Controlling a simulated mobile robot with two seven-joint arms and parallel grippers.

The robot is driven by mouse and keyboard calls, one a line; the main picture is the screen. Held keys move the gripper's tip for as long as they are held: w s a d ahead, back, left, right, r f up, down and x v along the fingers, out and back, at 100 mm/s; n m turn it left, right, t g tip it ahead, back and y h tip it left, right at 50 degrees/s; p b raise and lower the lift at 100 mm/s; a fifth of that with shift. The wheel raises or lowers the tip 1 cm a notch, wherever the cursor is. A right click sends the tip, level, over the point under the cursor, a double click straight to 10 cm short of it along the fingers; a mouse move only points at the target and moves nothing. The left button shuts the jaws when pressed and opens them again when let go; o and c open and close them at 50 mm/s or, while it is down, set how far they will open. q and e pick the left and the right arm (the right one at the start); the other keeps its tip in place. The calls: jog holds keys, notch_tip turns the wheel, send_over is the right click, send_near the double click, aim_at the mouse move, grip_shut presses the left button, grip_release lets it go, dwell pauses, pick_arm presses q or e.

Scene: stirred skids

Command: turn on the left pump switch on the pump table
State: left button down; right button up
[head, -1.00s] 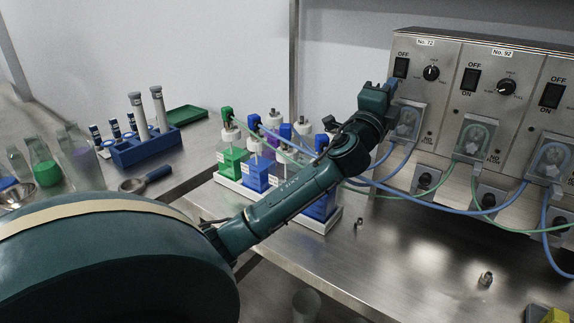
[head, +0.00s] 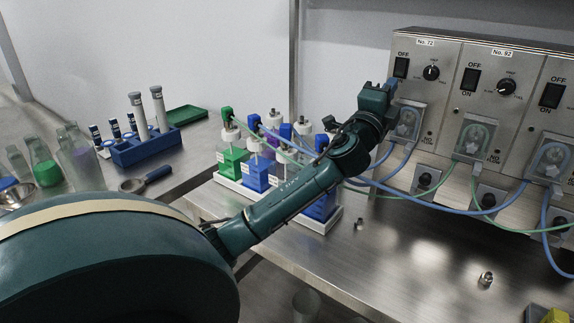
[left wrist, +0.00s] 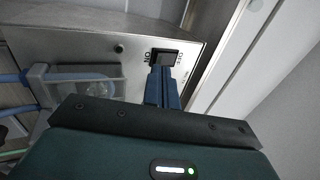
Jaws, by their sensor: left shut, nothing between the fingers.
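The left pump switch (head: 401,67) is a black rocker on the metal front of the pump labelled No. 72, below the word OFF. My left gripper (head: 391,86) is just below it, its blue fingers shut with nothing between them. In the left wrist view the shut fingers (left wrist: 164,76) reach up to the lower edge of the black switch (left wrist: 172,57). I cannot tell whether they touch it. The fingers hide the ON side of the switch in the head view.
More pump switches (head: 471,79) stand to the right. Blue tubes (head: 470,210) and green tubes loop in front of the pumps. Bottles with coloured liquid (head: 232,160) stand in a white tray behind my arm.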

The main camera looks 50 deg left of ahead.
pick_arm(q)
jog(key=shift+w, duration=0.1)
jog(key=shift+x, duration=0.75)
jog(key=shift+r, duration=0.1)
jog(key=shift+p, duration=0.4)
dwell(0.3)
jog(key=shift+w+a, duration=0.1)
jog(key=shift+w, duration=0.15)
jog(key=shift+w+a, duration=0.1)
jog(key=shift+w, duration=0.25)
dwell(0.3)
jog(key=shift+s, duration=0.65)
jog(key=shift+r, duration=0.2)
